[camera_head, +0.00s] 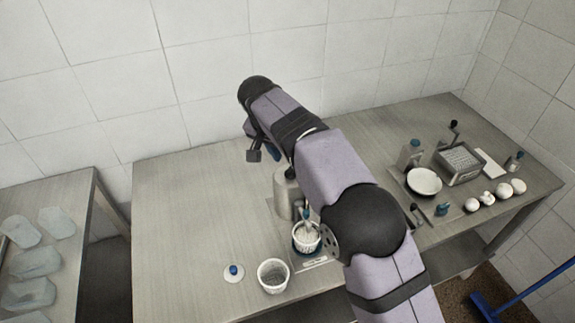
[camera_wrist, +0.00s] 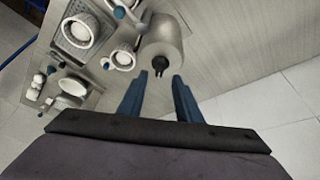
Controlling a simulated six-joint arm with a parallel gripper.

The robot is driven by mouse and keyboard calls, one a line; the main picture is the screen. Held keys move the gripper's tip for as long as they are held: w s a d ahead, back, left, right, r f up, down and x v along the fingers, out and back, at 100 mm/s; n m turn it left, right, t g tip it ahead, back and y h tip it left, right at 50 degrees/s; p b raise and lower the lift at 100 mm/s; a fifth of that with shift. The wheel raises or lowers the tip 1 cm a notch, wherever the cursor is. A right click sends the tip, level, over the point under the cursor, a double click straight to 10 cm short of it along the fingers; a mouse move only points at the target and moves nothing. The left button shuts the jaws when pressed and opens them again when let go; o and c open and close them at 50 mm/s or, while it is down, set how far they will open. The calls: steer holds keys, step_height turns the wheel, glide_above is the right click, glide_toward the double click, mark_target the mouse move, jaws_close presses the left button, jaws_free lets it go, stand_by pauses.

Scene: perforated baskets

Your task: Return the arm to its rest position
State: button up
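My arm reaches from the lower right across the bench in the head view. My gripper (camera_head: 272,152) is at its far end, above the back of the bench and mostly hidden behind the arm. In the wrist view my gripper (camera_wrist: 157,77) shows two blue fingers spread apart with nothing held between them. A grey cylinder (camera_wrist: 162,45) with a dark tip stands beyond the fingers, apart from them. The same grey cylinder (camera_head: 284,190) is partly hidden by my arm in the head view.
A white basket (camera_head: 273,277) and a blue-knobbed lid (camera_head: 233,273) stand at the front. Another cup (camera_head: 306,238) sits beside my arm. A white dish (camera_head: 424,181), a rectangular basket (camera_head: 459,165) and several small white jars (camera_head: 472,205) are at right. The bench's left part is clear.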

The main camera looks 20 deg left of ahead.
steer(key=shift+v, duration=0.85)
steer(key=s+d+f+g, duration=0.1)
steer(key=d+f, duration=0.1)
steer(key=d, duration=1.1)
steer(key=s+d+f+g, duration=0.1)
steer(key=d+f+g, duration=0.15)
steer(key=d, duration=1.15)
steer(key=s+d+f, duration=0.3)
steer(key=s+d, duration=0.4)
steer(key=s, duration=0.2)
steer(key=s+d+f+g, duration=0.1)
steer(key=s+d+f, duration=0.3)
steer(key=s+d, duration=0.3)
steer(key=s, duration=0.2)
steer(key=shift+s+d+f+n, duration=0.3)
steer(key=shift+s+d+n, duration=0.05)
steer(key=shift+s+n, duration=0.05)
